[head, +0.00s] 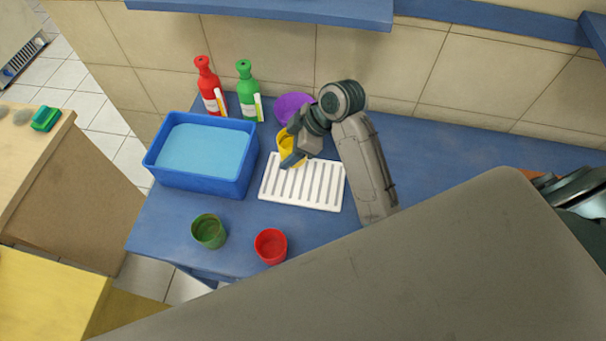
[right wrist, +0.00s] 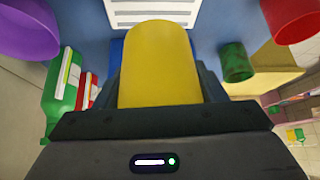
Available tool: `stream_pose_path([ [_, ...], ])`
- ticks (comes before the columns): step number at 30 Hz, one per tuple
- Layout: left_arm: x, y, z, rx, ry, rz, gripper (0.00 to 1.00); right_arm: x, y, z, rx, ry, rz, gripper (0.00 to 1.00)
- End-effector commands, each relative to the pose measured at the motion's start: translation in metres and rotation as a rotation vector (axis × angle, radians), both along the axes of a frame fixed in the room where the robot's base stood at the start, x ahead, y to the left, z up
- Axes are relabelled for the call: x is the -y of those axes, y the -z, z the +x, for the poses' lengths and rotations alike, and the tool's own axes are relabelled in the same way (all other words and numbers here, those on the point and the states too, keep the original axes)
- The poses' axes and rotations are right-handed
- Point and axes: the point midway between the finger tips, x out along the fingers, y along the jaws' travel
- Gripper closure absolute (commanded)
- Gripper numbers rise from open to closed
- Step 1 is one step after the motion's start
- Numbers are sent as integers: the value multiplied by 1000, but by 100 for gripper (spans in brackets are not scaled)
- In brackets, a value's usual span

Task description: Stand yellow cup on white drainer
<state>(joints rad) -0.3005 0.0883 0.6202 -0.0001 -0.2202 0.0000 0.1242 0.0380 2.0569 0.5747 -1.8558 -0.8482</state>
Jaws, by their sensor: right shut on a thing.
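The yellow cup (head: 284,147) is held in my right gripper (head: 291,151), whose fingers are shut on its sides. The cup appears over the back left edge of the white drainer (head: 302,205), a slatted rack on the blue counter. I cannot tell whether the cup touches the drainer. In the right wrist view the yellow cup (right wrist: 158,65) fills the middle between the dark fingers, and part of the white drainer (right wrist: 152,12) shows past it. The gripper hides part of the cup in the head view. My left gripper is not in view.
A blue basin of water (head: 202,186) stands left of the drainer. A red bottle (head: 208,85), a green bottle (head: 247,92) and a purple bowl (head: 291,106) stand behind. A green cup (head: 209,232) and a red cup (head: 271,246) stand in front. The counter's right side is clear.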

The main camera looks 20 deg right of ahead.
Motion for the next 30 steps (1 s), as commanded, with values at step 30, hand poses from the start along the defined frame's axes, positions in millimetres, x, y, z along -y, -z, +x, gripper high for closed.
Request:
stream_pose_path([
  [30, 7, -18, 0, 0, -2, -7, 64, 0, 98, -1, -1, -6, -1, 59],
])
